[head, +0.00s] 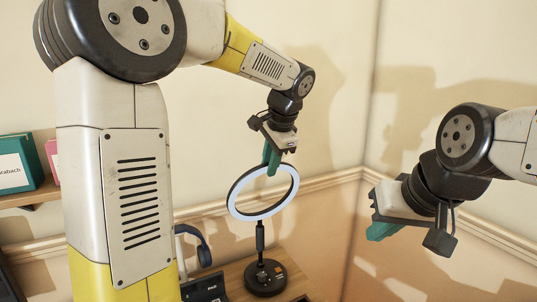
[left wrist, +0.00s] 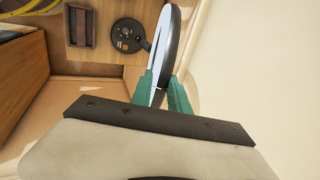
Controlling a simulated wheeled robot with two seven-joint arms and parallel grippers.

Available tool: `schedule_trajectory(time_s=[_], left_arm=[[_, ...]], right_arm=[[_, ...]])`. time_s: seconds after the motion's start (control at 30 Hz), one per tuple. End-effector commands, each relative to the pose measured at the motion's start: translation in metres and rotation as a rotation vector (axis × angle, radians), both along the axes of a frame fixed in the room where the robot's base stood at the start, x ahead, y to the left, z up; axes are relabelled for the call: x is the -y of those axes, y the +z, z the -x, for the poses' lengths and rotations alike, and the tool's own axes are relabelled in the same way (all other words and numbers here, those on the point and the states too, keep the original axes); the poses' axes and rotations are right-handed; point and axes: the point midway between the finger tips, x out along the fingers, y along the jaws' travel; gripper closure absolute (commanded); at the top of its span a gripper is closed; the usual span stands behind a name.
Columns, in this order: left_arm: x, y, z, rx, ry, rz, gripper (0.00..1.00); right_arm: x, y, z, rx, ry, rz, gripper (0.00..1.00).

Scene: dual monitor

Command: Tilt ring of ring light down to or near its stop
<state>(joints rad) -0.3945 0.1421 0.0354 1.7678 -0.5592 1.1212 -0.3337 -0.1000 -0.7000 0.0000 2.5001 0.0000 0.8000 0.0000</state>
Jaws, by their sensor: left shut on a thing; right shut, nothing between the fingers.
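The ring light stands on the desk, with a round black base (head: 266,277), a short black stem and a white-faced ring (head: 236,196). The ring is tilted, its face showing as an oval in the head view. My left gripper (head: 272,165) is shut on the ring's upper edge from above. In the left wrist view its green fingers (left wrist: 163,95) sit on either side of the ring (left wrist: 166,45), which shows nearly edge-on. The base (left wrist: 126,36) lies below on the desk. My right gripper (head: 382,232) is shut and empty, well right of the light.
The wooden desk (head: 236,272) is under the light. Blue headphones (head: 200,248) and a dark box (head: 205,288) stand left of the base. A shelf with a teal binder (head: 18,165) is at the far left. Walls meet in a corner behind; the space between the light and my right gripper is clear.

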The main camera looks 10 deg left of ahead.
Motion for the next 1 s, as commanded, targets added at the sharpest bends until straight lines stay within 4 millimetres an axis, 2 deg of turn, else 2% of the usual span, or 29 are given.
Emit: schedule_trajectory(time_s=[0.03,0.17,0.47,0.5,0.6,0.9,1.0], left_arm=[[0.004,-0.004,0.008,-0.003,0.000,0.001,1.00],[0.011,-0.010,0.019,-0.003,0.003,0.003,1.00],[0.013,-0.014,0.021,-0.009,0.005,0.002,1.00],[0.013,-0.014,0.021,-0.011,0.005,0.002,0.78],[0.012,-0.014,0.021,-0.010,0.004,0.001,0.58],[0.012,-0.011,0.020,-0.005,0.004,0.002,0.57],[0.014,-0.005,0.022,-0.003,0.003,0.003,0.57]], right_arm=[[0.000,0.000,0.000,0.000,0.000,0.000,1.00],[0.000,0.000,0.000,0.000,0.000,0.000,1.00],[0.000,0.000,0.000,0.000,0.000,0.000,1.00],[0.000,0.000,0.000,0.000,0.000,0.000,1.00],[0.000,0.000,0.000,0.000,0.000,0.000,1.00],[0.000,0.000,0.000,0.000,0.000,0.000,1.00],[0.000,0.000,0.000,0.000,0.000,0.000,1.00]])
